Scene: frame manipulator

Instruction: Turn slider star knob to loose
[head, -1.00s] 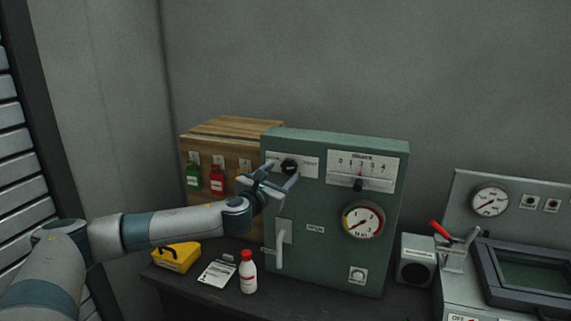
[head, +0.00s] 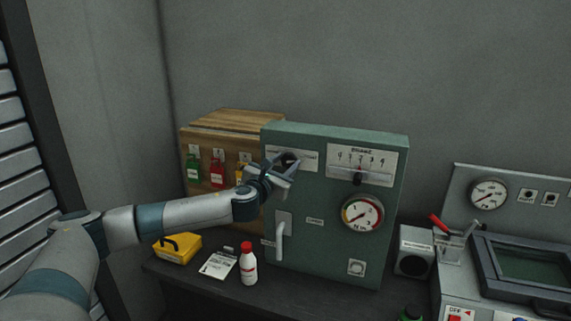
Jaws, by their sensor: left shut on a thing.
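The black star-shaped knob (head: 290,159) is on a pale label plate at the upper left of the green cabinet's front. My left gripper (head: 284,167) is at this knob with its fingers around it, shut on it; the fingers hide part of the knob. The knob's turn angle and the small label lettering cannot be read. A second small dark knob with a red pointer (head: 358,177) sits under a numbered scale (head: 362,160) to the right on the same cabinet (head: 320,200). My right gripper is not in view.
A round gauge (head: 362,213) and an upright pale handle (head: 281,241) are on the cabinet front. A wooden box with coloured tags (head: 225,150) stands close on the left. A red-capped white bottle (head: 248,264) and yellow case (head: 178,248) are below my arm.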

